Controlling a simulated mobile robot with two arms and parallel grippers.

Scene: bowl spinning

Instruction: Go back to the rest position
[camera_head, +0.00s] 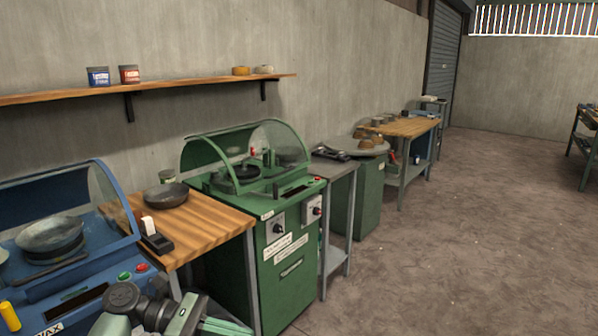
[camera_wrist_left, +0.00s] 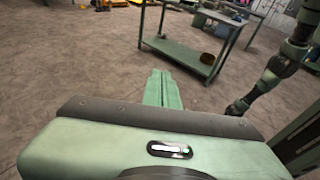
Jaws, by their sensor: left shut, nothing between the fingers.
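My left gripper (camera_wrist_left: 162,75) shows in the left wrist view with its two green fingers together and nothing between them. It hangs over bare concrete floor, apart from any object. In the head view, part of one of my arms shows at the bottom left, in front of the blue machine and the wooden table; no gripper fingertips are visible there. Another dark, jointed arm link of mine shows at the right of the wrist view. My right gripper is not visible.
A blue machine (camera_head: 70,285) with a clear cover, a wooden table (camera_head: 215,225) bearing a dark bowl (camera_head: 166,195), and a green machine (camera_head: 285,270) line the wall. A shelf (camera_head: 200,84) hangs above. The floor (camera_head: 470,240) at right is clear. A metal table (camera_wrist_left: 185,58) stands ahead in the wrist view.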

